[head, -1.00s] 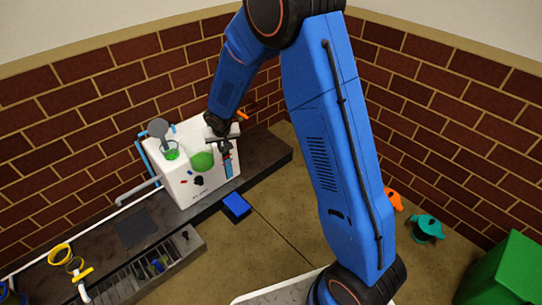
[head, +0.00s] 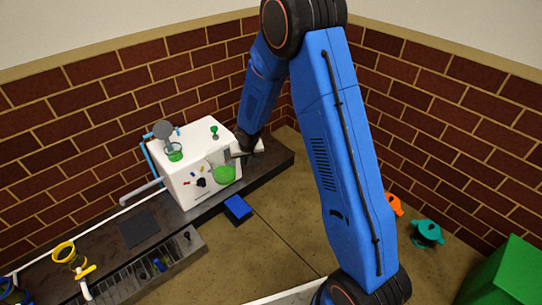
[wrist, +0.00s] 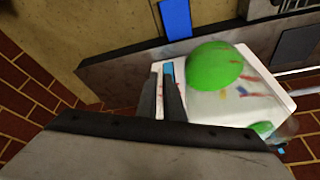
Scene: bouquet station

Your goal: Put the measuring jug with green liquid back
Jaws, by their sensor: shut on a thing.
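The measuring jug with green liquid shows in the head view as a rounded green body (head: 223,175) with a pale, see-through upper part, in front of the white machine's right side. In the wrist view the green liquid (wrist: 215,67) is large and close, beside my fingers. My gripper (head: 240,151) is shut on the jug at the right end of the machine; in the wrist view its fingers (wrist: 168,90) close around a narrow blue part, perhaps the handle. The jug's base and what it rests on, if anything, cannot be made out.
The white machine (head: 187,192) stands on a dark bench (head: 268,165) against the brick wall. A green-filled vessel (head: 175,155) and a small green item (head: 214,132) are on its top. A blue block (head: 238,208) lies in front. The bench's right end is bare.

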